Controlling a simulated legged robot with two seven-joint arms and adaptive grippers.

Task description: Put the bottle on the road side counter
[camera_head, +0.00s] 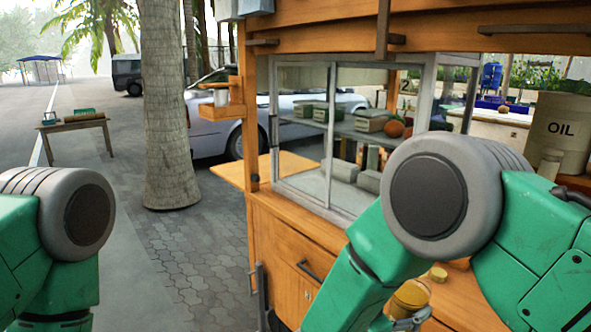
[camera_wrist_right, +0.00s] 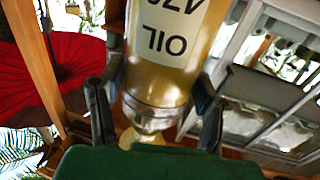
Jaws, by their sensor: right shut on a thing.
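The bottle (camera_wrist_right: 150,85) fills the middle of the right wrist view, with yellow oil and a pale OIL label that appears upside down. My right gripper (camera_wrist_right: 155,95) has a finger on each side of it and is shut on it. In the head view, the yellow bottle (camera_head: 411,297) shows low, partly hidden by my right arm, with the gripper (camera_head: 408,319) against it. A wooden side counter (camera_head: 233,174) juts from the food cart toward the pavement and looks bare. My left arm enters at left, but its gripper is out of view.
A glass display case (camera_head: 318,185) with boxes and fruit stands on the cart beside the side counter. A large OIL container (camera_head: 558,130) stands at right. A tree trunk (camera_head: 166,110) rises left of the counter.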

